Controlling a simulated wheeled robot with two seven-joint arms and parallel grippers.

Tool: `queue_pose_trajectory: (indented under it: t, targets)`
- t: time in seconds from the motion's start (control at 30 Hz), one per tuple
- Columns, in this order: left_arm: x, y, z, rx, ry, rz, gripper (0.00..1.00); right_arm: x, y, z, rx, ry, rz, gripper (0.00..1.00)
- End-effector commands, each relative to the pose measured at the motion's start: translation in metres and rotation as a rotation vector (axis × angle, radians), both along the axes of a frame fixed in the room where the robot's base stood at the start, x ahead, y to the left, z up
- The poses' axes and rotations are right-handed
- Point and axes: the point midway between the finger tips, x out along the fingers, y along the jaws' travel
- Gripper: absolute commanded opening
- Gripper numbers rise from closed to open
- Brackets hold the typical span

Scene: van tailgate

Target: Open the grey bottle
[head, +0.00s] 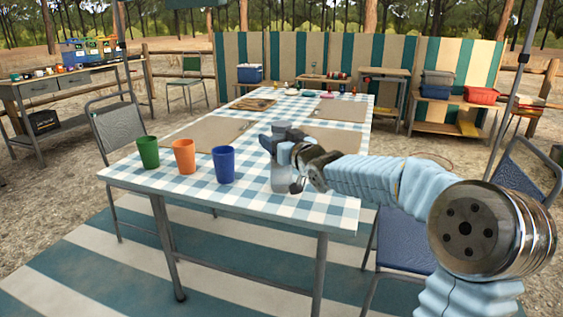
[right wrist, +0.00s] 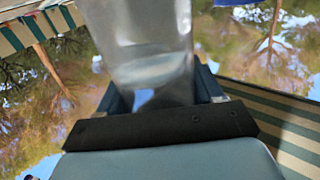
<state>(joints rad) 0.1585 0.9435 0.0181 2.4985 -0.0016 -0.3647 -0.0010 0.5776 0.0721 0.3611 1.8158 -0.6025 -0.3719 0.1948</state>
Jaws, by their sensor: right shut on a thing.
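The grey bottle (head: 282,178) is upright at the near part of the checked table (head: 330,208), to the right of the blue cup. It looks translucent, and its base appears to rest on the cloth. My right gripper (head: 287,150) comes in from the right and is shut on the bottle's upper part, hiding some of it. In the right wrist view the blurred translucent bottle (right wrist: 145,45) stands between the fingers (right wrist: 158,95). I cannot tell whether the jaws hold a cap or the body. My left gripper is not in view.
A green cup (head: 148,152), an orange cup (head: 184,156) and a blue cup (head: 223,164) stand in a row left of the bottle. Tan placemats (head: 215,134) lie farther back. Chairs (head: 118,135) flank the table. A side bench (head: 45,85) stands at the left.

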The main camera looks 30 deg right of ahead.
Motion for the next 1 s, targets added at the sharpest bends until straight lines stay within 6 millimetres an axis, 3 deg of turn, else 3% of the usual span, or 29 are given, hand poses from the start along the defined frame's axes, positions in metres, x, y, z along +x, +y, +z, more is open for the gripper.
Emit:
queue_pose_trajectory:
  t: [0.03,0.1,0.43,0.67,0.9,1.0]
  targets:
    - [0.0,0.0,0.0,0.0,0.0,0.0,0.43,0.0,0.0,0.0,0.0,0.0,0.0,0.1]
    - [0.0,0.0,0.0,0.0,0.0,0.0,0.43,0.0,0.0,0.0,0.0,0.0,0.0,0.0]
    - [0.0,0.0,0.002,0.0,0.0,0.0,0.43,0.0,0.0,0.006,-0.001,-0.003,0.0,0.0]
    - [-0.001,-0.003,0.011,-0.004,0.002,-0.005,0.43,0.0,0.0,0.039,-0.003,-0.006,0.0,0.0]
    - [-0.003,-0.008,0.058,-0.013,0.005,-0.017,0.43,-0.047,-0.017,0.103,-0.006,-0.005,-0.002,0.0]
    - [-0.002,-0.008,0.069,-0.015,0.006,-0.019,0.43,-0.073,-0.026,0.112,-0.005,-0.002,-0.001,0.0]
